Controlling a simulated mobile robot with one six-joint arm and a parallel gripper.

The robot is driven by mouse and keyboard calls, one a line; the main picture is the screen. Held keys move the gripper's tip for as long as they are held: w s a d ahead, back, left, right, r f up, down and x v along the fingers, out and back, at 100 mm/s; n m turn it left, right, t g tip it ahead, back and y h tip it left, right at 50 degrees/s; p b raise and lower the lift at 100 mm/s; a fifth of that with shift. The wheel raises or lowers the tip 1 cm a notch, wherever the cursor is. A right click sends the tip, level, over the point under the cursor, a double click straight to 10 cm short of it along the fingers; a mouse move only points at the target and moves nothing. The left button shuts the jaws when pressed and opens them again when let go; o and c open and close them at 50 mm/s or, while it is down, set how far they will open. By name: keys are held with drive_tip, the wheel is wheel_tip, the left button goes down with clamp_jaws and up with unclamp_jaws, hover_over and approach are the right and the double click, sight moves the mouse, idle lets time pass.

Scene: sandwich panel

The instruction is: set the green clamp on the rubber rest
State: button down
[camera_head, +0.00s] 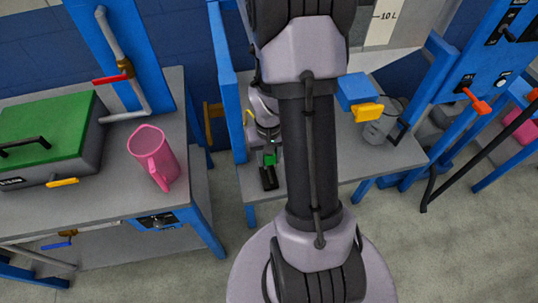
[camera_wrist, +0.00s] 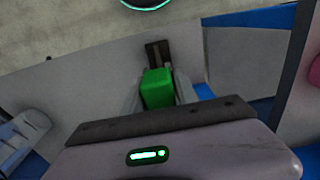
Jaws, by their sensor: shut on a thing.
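The green clamp (camera_head: 270,158) is held between the fingers of my gripper (camera_head: 269,152) above the grey bench. In the wrist view the clamp is a bright green block (camera_wrist: 157,90) between the two pale fingers of my gripper (camera_wrist: 158,82). The dark rubber rest (camera_head: 268,179) lies on the bench, just in front of the clamp in the head view. Part of the rest also shows past the clamp in the wrist view (camera_wrist: 154,50). The clamp covers the remainder there. I cannot tell whether clamp and rest touch.
A blue post (camera_head: 229,90) stands close left of my gripper. My own arm hides the middle of the bench (camera_head: 390,160). A grey pump-like unit (camera_head: 379,128) stands on the right. A pink jug (camera_head: 153,157) and a green-lidded box (camera_head: 48,130) stand on the left bench.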

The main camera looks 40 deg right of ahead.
sight(269, 172)
drive_tip(key=shift+f+b, duration=2.6)
drive_tip(key=shift+f, duration=0.8)
drive_tip(key=shift+f+b, duration=0.55)
drive_tip(key=shift+f, duration=0.05)
drive_tip(key=c, duration=0.9)
unclamp_jaws()
drive_tip(key=shift+o, duration=0.2)
drive_tip(key=shift+r, duration=0.1)
wheel_tip(269, 172, up, 17)
drive_tip(key=p, duration=0.8)
drive_tip(key=shift+r, duration=0.2)
drive_tip(key=s+a+r+n+t, duration=0.1)
drive_tip(key=a+r+t, duration=0.3)
drive_tip(key=a+r, duration=1.2)
drive_tip(key=s+a+r+n+t+y, duration=0.1)
drive_tip(key=s+a+r+y, duration=0.1)
drive_tip(key=s+a, duration=0.4)
drive_tip(key=shift+a+r+t, duration=0.4)
drive_tip(key=shift+a+r, duration=0.2)
drive_tip(key=shift+a, duration=0.45)
